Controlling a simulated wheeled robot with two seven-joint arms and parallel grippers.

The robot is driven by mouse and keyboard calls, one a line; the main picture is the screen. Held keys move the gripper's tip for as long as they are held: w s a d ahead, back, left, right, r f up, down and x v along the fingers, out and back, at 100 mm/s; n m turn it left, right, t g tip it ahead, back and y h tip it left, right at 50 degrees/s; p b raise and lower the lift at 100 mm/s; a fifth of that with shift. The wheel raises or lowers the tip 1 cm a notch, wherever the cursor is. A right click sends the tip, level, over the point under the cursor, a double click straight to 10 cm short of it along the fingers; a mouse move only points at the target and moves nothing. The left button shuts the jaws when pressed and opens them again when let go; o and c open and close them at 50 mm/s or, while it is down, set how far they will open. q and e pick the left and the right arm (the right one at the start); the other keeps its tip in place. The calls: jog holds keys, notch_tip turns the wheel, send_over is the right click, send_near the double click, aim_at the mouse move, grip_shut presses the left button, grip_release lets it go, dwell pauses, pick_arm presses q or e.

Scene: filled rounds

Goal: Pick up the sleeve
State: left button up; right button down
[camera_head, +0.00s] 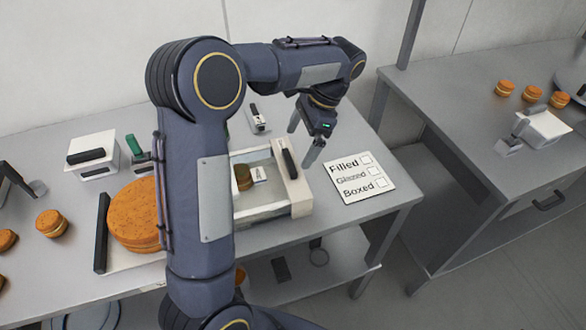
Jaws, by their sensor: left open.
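My left gripper (303,140) is open, its two fingers apart and pointing down, with nothing visible between them. It hangs above the back right part of the table, by a clear-walled tray (273,210) with a cream end piece and a dark bar handle (289,164). A small round (243,177) and a small white label (260,174) show inside this tray. I cannot tell for sure which thing is the sleeve; this tray may be it. My left arm hides the tray's left part. My right gripper is out of view.
A large orange round (134,213) lies on a board left of my arm. A white block with a dark handle (93,156) stands behind it. A checklist card (358,178) lies at the table's right end. A second counter (468,110) stands right, across a gap.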

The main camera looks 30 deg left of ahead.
aim_at(290, 160)
pick_arm(q)
jog(key=x, duration=0.5)
jog(key=shift+w+a+f+p, duration=0.1)
jog(key=shift+w+p, duration=0.05)
jog(key=shift+p, duration=0.25)
jog(key=shift+c, duration=0.4)
jog(key=c, duration=0.9)
